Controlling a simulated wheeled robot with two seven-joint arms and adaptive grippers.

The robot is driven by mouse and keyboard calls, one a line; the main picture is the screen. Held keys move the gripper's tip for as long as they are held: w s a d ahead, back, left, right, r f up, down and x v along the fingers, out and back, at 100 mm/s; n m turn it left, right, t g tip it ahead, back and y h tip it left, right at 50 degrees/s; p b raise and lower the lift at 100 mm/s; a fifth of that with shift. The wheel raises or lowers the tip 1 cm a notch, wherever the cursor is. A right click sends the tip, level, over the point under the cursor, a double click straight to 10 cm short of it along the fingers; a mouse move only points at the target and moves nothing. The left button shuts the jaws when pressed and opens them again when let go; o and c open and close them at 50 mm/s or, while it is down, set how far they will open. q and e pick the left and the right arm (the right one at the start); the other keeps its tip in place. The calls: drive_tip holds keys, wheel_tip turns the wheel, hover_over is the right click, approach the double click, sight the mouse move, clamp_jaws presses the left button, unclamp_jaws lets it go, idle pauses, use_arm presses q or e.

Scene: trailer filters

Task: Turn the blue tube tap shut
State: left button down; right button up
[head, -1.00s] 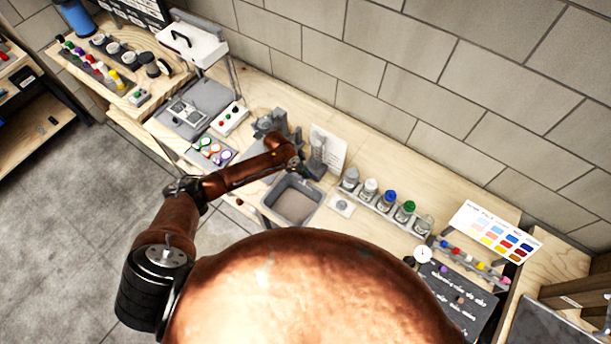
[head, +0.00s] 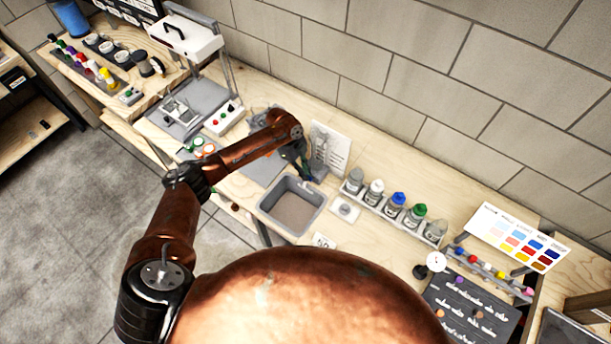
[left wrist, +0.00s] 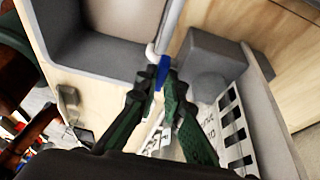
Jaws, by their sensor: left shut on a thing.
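The blue tube tap (left wrist: 162,73) shows in the left wrist view as a small blue piece on a pale tube (left wrist: 166,30). My left gripper (left wrist: 161,84) has its dark green fingers closed on the blue piece. In the head view my left gripper (head: 305,172) is beside the grey basin (head: 265,204), at the foot of the standing printed card, and is partly hidden by my arm. How far the tap is turned I cannot tell. My right gripper is not in view.
A printed card (head: 330,146) stands just behind the gripper. A rack of bottles (head: 388,219) is to the right of the basin. A white press-like stand (head: 187,36) is at the left. Some bare wood lies behind the bottles.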

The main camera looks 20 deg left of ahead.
use_arm(q)
drive_tip(key=shift+m, duration=0.3)
drive_tip(key=c, duration=2)
unclamp_jaws()
drive_tip(key=shift+c, duration=0.2)
